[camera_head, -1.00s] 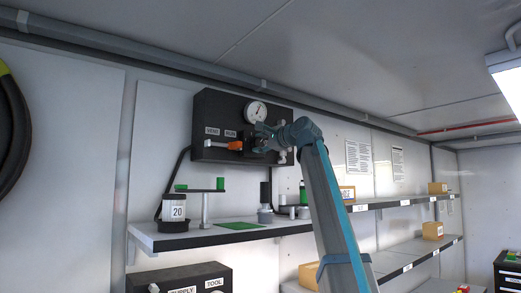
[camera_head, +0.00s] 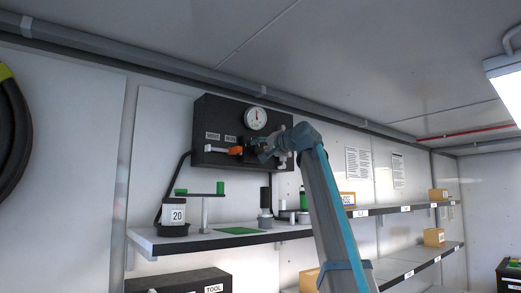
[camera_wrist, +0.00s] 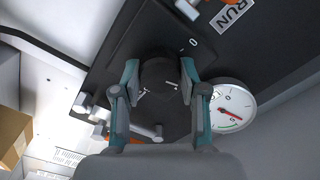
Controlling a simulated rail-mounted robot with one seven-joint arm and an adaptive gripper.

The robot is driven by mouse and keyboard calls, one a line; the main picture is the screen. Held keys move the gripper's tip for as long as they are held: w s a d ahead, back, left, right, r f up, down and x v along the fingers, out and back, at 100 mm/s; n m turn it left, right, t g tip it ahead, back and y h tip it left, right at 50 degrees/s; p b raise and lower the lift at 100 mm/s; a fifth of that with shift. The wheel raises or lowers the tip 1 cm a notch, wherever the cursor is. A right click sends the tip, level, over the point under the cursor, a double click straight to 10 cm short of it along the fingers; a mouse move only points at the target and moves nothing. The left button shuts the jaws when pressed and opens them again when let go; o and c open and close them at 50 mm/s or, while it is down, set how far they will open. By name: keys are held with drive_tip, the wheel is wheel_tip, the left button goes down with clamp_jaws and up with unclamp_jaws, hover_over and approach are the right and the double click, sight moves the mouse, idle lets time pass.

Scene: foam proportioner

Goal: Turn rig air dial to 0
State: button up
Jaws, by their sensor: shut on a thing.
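The rig air dial is a dark round knob (camera_wrist: 158,76) on a black panel. In the wrist view my gripper (camera_wrist: 158,82) has its two teal fingers on either side of it, shut on it. A "0" mark (camera_wrist: 193,42) is printed on the panel beyond the knob. White marks show on the knob's near part; which one is its pointer I cannot tell. In the head view my gripper (camera_head: 260,148) is at the black panel box (camera_head: 207,115), and the fingers and wrist hide the knob. A round white gauge (camera_head: 255,117) sits above; it also shows in the wrist view (camera_wrist: 233,105) with a red needle.
An orange-tipped lever (camera_head: 235,150) is left of my gripper, under the VENT and RUN labels. Pale fittings (camera_head: 283,157) are close on the right. A shelf (camera_head: 190,240) with small equipment is below. The space in front of the panel is otherwise clear.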

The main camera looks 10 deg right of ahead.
drive_tip(key=n, duration=0.6)
drive_tip(key=shift+n, duration=0.3)
drive_tip(key=n, duration=0.5)
drive_tip(key=shift+n, duration=0.4)
drive_tip(key=o, duration=1.1)
drive_tip(key=shift+o, duration=0.2)
drive_tip(key=shift+m, duration=0.3)
